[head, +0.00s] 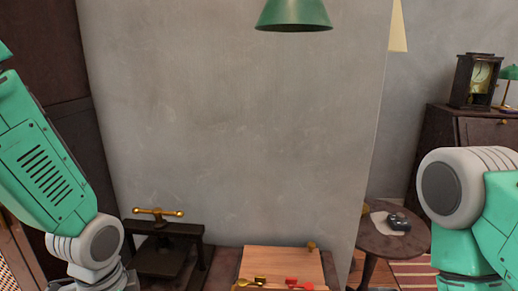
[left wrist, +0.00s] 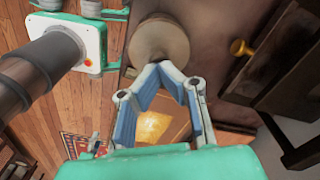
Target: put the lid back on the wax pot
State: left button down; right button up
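I cannot make out the wax pot or its lid for certain in either view. In the left wrist view my left gripper (left wrist: 163,70) points away from the camera, with its fingers bent inward and their tips close together. The tips overlap the lower edge of a round beige-grey piece (left wrist: 162,38) with a smaller disc on its face. I cannot tell whether they touch it or hold anything. In the head view my left arm comes in at the left and its hand is below the frame. My right arm is at the right, its gripper out of frame.
A dark press (head: 165,265) with a brass handle (head: 158,212) stands at the left. A wooden board (head: 283,262) lies at the bottom centre, with a red item (head: 300,283) and a brass item (head: 249,282) at its front. A round table (head: 385,245) stands beyond the grey partition (head: 235,120).

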pick_arm(q)
jog(key=shift+f, duration=0.6)
jog(key=shift+r, duration=0.1)
dwell(0.5)
jog(key=shift+r+p, duration=3.45)
jog(key=shift+p, duration=0.35)
jog(key=shift+s+f, duration=0.1)
